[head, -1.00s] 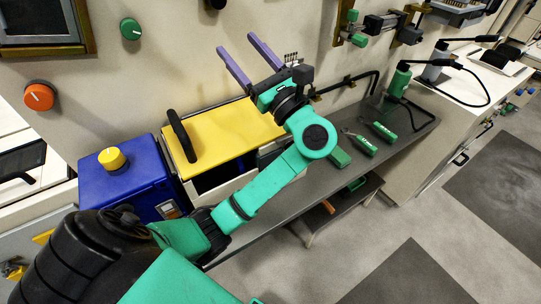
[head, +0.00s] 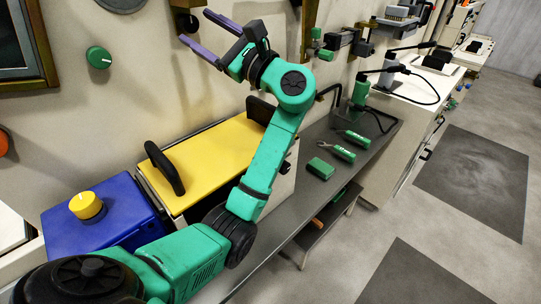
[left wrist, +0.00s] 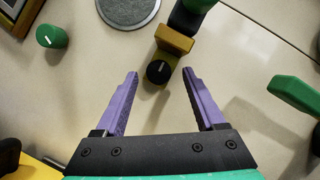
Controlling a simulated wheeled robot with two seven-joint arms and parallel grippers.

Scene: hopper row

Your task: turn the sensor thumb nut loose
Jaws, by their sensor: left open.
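A small black knob (left wrist: 158,72) with a white mark, which looks like the thumb nut, sits on a brass bracket (left wrist: 174,40) on the wall panel. In the left wrist view it lies ahead of and between my spread fingers, not touching either. It also shows small in the head view (head: 190,21), at the top edge, close to the fingertips. My left gripper (left wrist: 160,82) has two purple fingers, open and empty; in the head view it is raised at the upper left (head: 194,26). A dark and green part (left wrist: 190,14) adjoins the bracket, cut off by the frame edge. My right gripper is not in view.
A green knob (head: 98,57) is on the panel to the left. Below are a yellow lid (head: 215,155) with black handles and a blue box (head: 110,215) with a yellow knob. A grey bench (head: 350,180) holds green tools. A green part (left wrist: 297,95) juts in at right.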

